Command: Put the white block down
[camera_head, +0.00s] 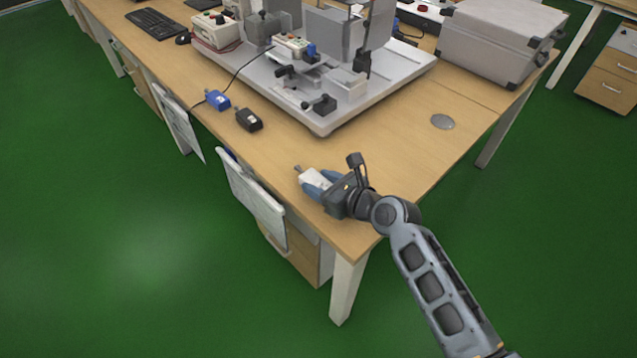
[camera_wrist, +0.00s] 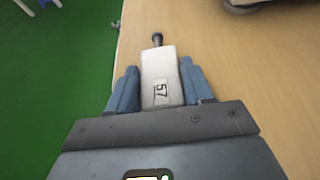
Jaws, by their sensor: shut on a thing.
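The white block (camera_head: 312,177) is between the blue fingers of my gripper (camera_head: 320,184), over the near corner part of the wooden table (camera_head: 405,165). The block is close to the table's left edge. I cannot tell whether it touches the tabletop.
A blue plug-like block (camera_head: 217,100) and a black one (camera_head: 249,120) lie farther back on the table. A grey plate with a test fixture (camera_head: 335,119) stands behind, and a silver case (camera_head: 500,40) at the back right. Bare tabletop lies right of my gripper.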

